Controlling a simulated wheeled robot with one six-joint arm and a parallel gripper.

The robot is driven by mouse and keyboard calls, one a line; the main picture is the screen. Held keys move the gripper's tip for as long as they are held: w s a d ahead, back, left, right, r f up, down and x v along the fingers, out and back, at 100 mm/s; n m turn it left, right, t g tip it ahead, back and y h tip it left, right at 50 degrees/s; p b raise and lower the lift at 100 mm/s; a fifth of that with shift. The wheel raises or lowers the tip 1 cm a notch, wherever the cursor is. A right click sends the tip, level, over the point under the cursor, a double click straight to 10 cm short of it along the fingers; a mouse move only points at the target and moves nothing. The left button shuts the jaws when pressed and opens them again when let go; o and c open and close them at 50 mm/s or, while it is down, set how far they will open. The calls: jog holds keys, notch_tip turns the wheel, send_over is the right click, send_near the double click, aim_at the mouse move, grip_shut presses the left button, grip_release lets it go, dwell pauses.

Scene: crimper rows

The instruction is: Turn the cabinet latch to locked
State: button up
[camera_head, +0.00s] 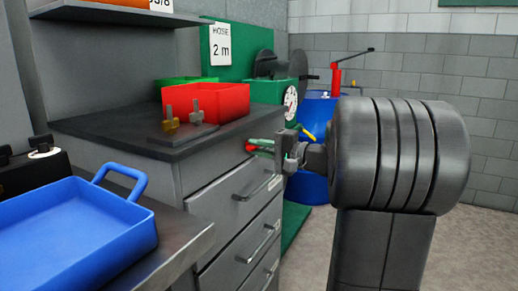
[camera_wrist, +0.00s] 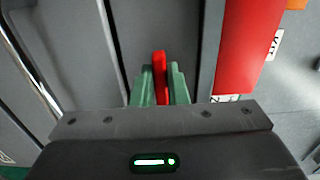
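The latch (camera_wrist: 160,66) shows in the wrist view as a narrow red handle between my two green fingertips, in front of the grey cabinet face. My gripper (camera_wrist: 160,84) has a finger along each side of it, with no clear gap, so it looks shut on the handle. In the head view my gripper (camera_head: 268,145) reaches from the right to the upper front of the grey cabinet (camera_head: 205,177), and a bit of the red latch (camera_head: 251,148) shows at the fingertips. The latch's base and any lock marking are hidden or too small to read.
Drawers with bar handles (camera_head: 258,245) lie below the latch. A red bin (camera_head: 222,102) and a small stand with brass and grey pieces (camera_head: 183,123) are on the cabinet top. A blue tray (camera_head: 75,230) lies at left. A blue drum (camera_head: 318,110) stands behind my arm.

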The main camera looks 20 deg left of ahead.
jog(key=o, duration=0.4)
jog(key=d+p, duration=0.1)
jog(key=d, duration=0.3)
jog(key=d+p, duration=0.1)
jog(key=d, duration=0.4)
jog(key=s+d+p, duration=0.1)
jog(key=d, duration=0.3)
jog(key=shift+d, duration=0.4)
jog(key=shift+a, duration=0.1)
jog(key=a+b, duration=0.1)
jog(key=a, duration=0.3)
jog(key=a+b, duration=0.1)
jog(key=a, duration=0.4)
jog(key=w+a+b, duration=0.1)
jog(key=a, duration=0.3)
jog(key=shift+a, duration=0.35)
